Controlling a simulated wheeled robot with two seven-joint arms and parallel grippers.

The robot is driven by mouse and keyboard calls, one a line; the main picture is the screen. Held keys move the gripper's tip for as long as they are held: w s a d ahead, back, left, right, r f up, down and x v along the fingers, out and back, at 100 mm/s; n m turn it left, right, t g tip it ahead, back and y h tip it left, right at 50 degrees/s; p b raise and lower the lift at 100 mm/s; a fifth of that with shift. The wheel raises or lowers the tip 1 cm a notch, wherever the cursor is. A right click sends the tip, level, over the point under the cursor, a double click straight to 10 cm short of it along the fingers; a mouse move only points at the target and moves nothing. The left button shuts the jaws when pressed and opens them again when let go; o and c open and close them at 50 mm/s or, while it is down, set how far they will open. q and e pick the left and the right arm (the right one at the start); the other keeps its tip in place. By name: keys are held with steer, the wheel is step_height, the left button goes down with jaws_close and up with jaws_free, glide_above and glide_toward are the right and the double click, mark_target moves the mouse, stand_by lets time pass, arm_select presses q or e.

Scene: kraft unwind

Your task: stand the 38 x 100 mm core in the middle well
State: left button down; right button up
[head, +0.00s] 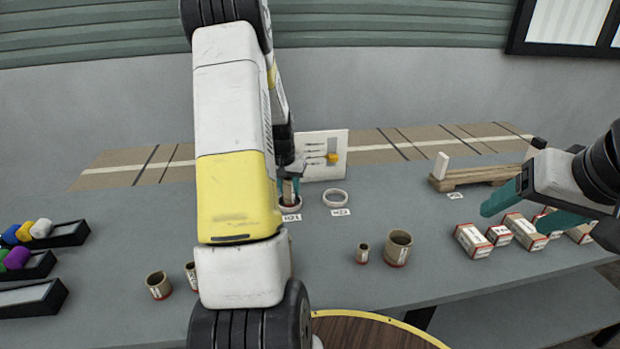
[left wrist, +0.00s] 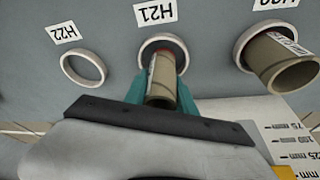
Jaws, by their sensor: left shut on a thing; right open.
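The brown cardboard core (head: 290,188) is between the fingers of my left gripper (head: 289,183), which is shut on it. In the left wrist view the core (left wrist: 161,84) has its far end with a red band at the middle white ring well (left wrist: 147,47), labelled H21. The ring looks to be around that end; I cannot tell whether it rests on the bottom. In the head view the H21 well (head: 290,208) is directly below the core, which looks about upright. My right gripper (head: 508,212) is open and empty at the right, above small boxes.
The empty H22 well (head: 335,198) is beside it. Another core (left wrist: 284,65) stands in the third well (left wrist: 240,48), hidden by my arm in the head view. A white gauge board (head: 324,142) stands close behind. Loose cores (head: 397,248) stand nearer the front.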

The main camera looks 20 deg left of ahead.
arm_select(q)
steer(key=shift+f, duration=0.2)
steer(key=c, duration=0.9)
jaws_free()
steer(key=shift+c, duration=0.2)
steer(key=v, duration=0.8)
